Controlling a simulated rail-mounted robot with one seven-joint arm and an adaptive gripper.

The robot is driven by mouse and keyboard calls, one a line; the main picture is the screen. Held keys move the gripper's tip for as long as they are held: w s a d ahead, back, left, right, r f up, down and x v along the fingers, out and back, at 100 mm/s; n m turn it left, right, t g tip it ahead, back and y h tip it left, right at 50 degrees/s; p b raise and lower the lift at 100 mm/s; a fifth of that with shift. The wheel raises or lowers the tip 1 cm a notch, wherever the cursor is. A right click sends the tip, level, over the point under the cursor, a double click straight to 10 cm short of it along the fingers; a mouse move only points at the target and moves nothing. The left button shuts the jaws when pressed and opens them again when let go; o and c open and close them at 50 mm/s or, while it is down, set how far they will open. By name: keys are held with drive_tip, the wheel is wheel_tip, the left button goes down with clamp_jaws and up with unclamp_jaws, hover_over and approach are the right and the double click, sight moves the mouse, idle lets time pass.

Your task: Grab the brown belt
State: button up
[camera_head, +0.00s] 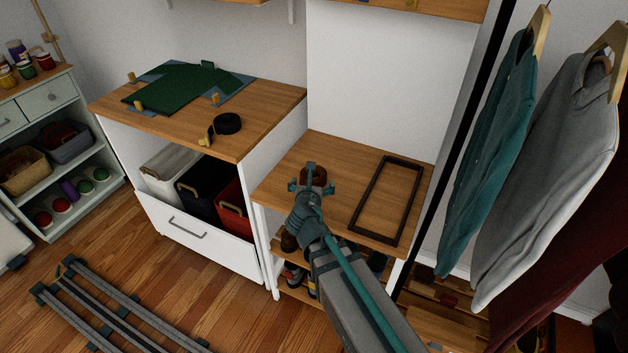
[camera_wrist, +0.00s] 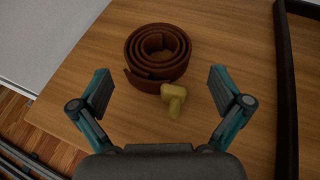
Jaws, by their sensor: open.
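The brown belt (camera_wrist: 157,57) lies coiled on the wooden top of the low bench, with its yellowish buckle (camera_wrist: 174,98) at the near side of the coil. In the head view only part of the belt (camera_head: 319,176) shows past my gripper. My gripper (camera_wrist: 157,88) is open and empty, pointing down over the bench, with one finger on each side of the buckle end. The coil lies ahead of the fingertips in the wrist view. The gripper also shows in the head view (camera_head: 312,186), right by the belt.
A dark rectangular frame (camera_head: 362,201) lies on the bench top (camera_head: 345,158) to the right. A higher wooden counter (camera_head: 262,98) at the left holds a dark rolled item (camera_head: 227,123) and a green folded garment (camera_head: 180,88). Garments (camera_head: 545,150) hang at the right.

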sight(313, 181)
drive_tip(key=shift+f+x, duration=0.2)
drive_tip(key=shift+x, duration=2.5)
drive_tip(key=shift+s+a, duration=0.1)
drive_tip(key=shift+c, duration=0.3)
drive_tip(key=c, duration=0.9)
drive_tip(key=shift+r+p, duration=0.2)
drive_tip(key=shift+p, duration=0.15)
